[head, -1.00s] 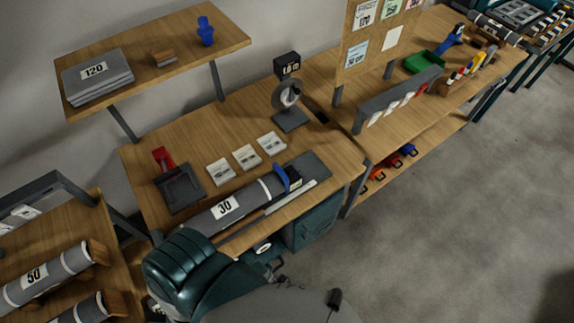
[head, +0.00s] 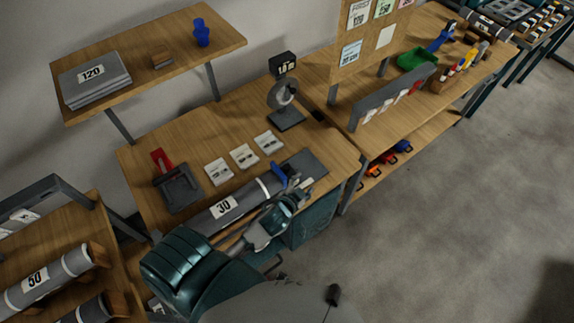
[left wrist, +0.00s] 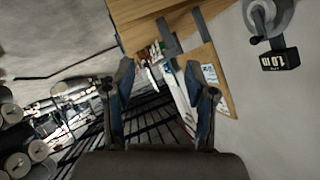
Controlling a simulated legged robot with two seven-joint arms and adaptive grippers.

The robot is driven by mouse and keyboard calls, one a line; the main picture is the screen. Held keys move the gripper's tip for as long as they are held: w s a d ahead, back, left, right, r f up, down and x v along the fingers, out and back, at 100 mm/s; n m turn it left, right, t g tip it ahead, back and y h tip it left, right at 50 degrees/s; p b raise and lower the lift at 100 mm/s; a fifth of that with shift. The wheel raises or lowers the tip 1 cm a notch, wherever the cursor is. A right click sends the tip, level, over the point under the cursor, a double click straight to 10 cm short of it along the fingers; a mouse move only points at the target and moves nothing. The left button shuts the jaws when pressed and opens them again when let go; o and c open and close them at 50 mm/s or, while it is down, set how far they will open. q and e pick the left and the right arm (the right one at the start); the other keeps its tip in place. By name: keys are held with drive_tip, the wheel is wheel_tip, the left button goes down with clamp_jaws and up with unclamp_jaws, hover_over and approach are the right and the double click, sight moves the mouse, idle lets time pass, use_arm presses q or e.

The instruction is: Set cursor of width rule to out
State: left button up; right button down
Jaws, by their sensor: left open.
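I cannot tell whether a finger touches the blue piece. The cursor is not clear in the wrist view. My right gripper is not seen.
Behind the roll are three white cards (head: 244,156), a red-handled dark tray (head: 177,186) and a round gauge with a display (head: 284,100). A shelf (head: 180,40) overhangs the back. Floor at right is clear (head: 450,220).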

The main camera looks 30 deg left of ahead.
use_arm(q)
drive_tip(key=w+d+r+m+t+h, duration=0.1)
drive_tip(key=w+d+r+m+t, duration=0.15)
drive_tip(key=w+r, duration=0.2)
drive_tip(key=w+d+r+m+t+h, duration=0.1)
drive_tip(key=w+r+m+t, duration=0.15)
drive_tip(key=r, duration=0.35)
drive_tip(key=s+d+r+m+g+h, duration=0.1)
drive_tip(key=d+r+m+g+h, duration=0.3)
drive_tip(key=d+r+m+h, duration=1.2)
drive_tip(key=m+g+y, duration=1.3)
drive_tip(key=m+y, duration=0.4)
drive_tip(key=m, duration=0.2)
hover_over(286, 166)
wheel_tip(286, 166, down, 16)
wheel_tip(286, 166, down, 16)
drive_tip(key=shift+d+r+p, duration=0.1)
drive_tip(key=shift+p, duration=1.15)
drive_tip(key=shift+f, duration=0.45)
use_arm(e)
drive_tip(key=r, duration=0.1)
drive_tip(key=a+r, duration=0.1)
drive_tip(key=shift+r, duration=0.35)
